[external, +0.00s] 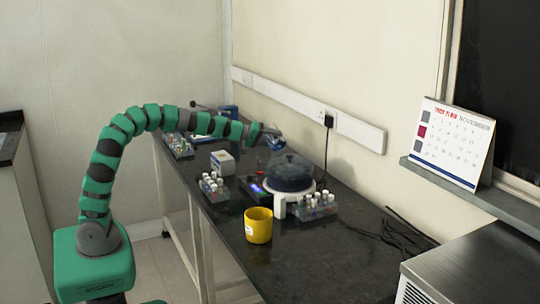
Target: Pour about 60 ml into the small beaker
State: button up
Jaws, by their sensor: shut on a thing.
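My gripper (271,133) is at the end of the green arm, above the back part of the dark bench. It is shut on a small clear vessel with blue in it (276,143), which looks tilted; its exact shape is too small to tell. Below it and a little left is a faint clear shape (262,163), perhaps the small beaker; its outline and any liquid in it are unclear. A dark device with a lit display (255,188) is on the bench under this area.
A round dark-topped white device (290,178) stands close on the right. A yellow cup (258,226) is nearer the front. Vial racks (214,187) (316,206) (180,147) and a white box (222,162) stand around. Black cables (400,238) lie right.

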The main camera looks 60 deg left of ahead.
jog(key=shift+f+n+b, duration=0.3)
jog(key=shift+f+b, duration=0.3)
jog(key=shift+b, duration=0.4)
jog(key=shift+f+b, duration=0.3)
jog(key=shift+b, duration=0.2)
jog(key=shift+f+n+h+b, duration=0.2)
jog(key=shift+n+h+b, duration=0.1)
jog(key=shift+b, duration=0.15)
jog(key=shift+s+a+r+n+t+h, duration=0.1)
jog(key=shift+a+r+n+t+h, duration=0.3)
jog(key=shift+n, duration=0.2)
jog(key=shift+a+r+n+t+h, duration=0.2)
jog(key=shift+r+n+t, duration=0.1)
jog(key=shift+r+n, duration=0.25)
dwell(0.8)
jog(key=shift+d, duration=0.1)
jog(key=shift+d+f+m, duration=0.3)
jog(key=shift+d+m, duration=0.05)
jog(key=shift+m, duration=0.1)
jog(key=shift+d+f+m+g+y, duration=0.15)
jog(key=shift+f+m+g+y, duration=0.35)
jog(key=shift+m+y, duration=0.15)
jog(key=shift+r+p, duration=0.15)
jog(key=shift+p, duration=0.3)
